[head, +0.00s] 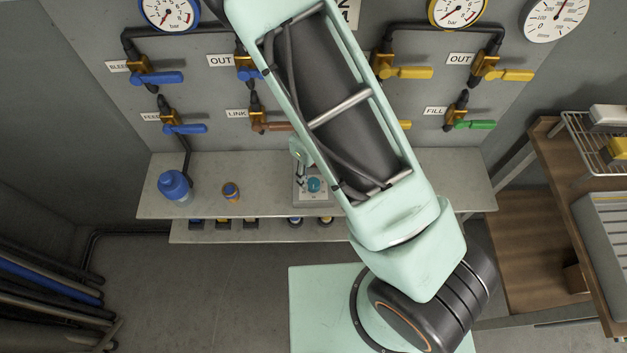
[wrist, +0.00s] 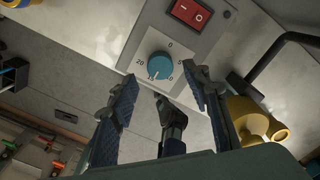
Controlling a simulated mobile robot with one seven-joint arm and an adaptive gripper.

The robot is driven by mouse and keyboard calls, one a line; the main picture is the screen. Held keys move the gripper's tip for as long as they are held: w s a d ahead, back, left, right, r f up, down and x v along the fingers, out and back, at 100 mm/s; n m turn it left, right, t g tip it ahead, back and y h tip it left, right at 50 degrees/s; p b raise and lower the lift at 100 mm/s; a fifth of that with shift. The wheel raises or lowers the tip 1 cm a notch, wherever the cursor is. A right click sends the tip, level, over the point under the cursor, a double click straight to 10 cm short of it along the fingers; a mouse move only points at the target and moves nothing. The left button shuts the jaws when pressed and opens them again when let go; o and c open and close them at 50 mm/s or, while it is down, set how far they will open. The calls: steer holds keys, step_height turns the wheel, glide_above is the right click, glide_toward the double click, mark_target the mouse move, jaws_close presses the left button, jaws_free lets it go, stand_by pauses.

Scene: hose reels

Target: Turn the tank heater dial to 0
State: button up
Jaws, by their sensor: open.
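The tank heater dial is a round blue knob (wrist: 160,66) on a grey panel (wrist: 206,38) in the wrist view. Printed numbers stand around it, among them 20 at its left and 0 above it. A pale mark shows near its lower edge; I cannot tell the exact setting. A red rocker switch (wrist: 190,13) is beside the 0.
Valves with coloured handles line the wall behind. A brass fitting (wrist: 258,122) is close to my right finger.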

mark_target(313, 182)
step_height(313, 182, down, 4)
steer(key=shift+f+b, duration=0.2)
steer(key=shift+b, duration=0.2)
steer(key=shift+c, duration=0.3)
steer(key=c, duration=1.1)
